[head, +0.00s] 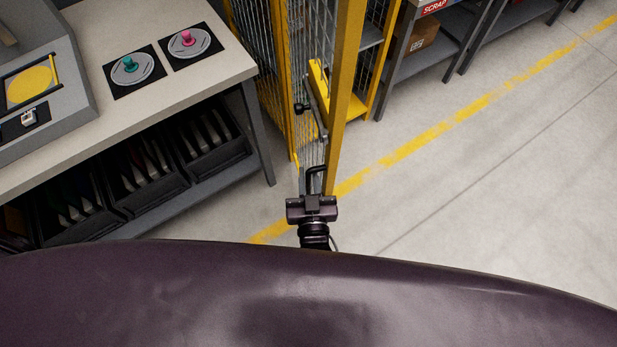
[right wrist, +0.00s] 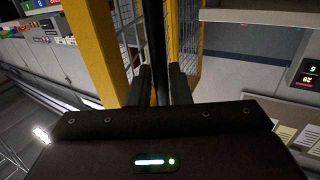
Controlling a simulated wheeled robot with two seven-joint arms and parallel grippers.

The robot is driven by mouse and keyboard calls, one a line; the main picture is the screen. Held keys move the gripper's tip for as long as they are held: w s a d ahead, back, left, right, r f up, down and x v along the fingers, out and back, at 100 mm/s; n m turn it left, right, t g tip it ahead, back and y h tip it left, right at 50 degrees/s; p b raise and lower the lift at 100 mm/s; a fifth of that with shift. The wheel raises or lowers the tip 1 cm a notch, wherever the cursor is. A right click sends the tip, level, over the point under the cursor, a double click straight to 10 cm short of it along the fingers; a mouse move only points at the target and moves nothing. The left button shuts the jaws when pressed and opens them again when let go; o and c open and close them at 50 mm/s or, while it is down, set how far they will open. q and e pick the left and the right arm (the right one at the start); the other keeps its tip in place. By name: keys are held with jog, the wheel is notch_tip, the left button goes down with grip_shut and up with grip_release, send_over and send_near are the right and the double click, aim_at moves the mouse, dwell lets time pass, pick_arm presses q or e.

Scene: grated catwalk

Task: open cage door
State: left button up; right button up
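The cage door has a yellow frame (head: 345,85) and wire mesh, and stands upright at the top middle of the head view. I see it at a steep angle and cannot tell whether it stands ajar. A dark bar handle (head: 316,172) sits low on it. My right gripper (head: 314,194) is at this handle. My left gripper is not in view.
A workbench (head: 190,85) with two round discs on dark mats and black bins beneath stands left of the cage. Grey shelving (head: 440,55) with a cardboard box is behind at right. Open floor with a yellow line (head: 430,133) lies to the right.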

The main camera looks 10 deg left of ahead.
jog(key=shift+f, duration=0.15)
jog(key=shift+s, duration=0.15)
jog(key=s, duration=0.3)
jog(key=s+d+b, duration=0.1)
jog(key=s, duration=0.2)
jog(key=shift+s+d, duration=0.1)
jog(key=shift+d, duration=0.05)
jog(key=shift+s+d+b, duration=0.1)
jog(key=shift+s+b, duration=0.2)
jog(key=shift+s, duration=0.25)
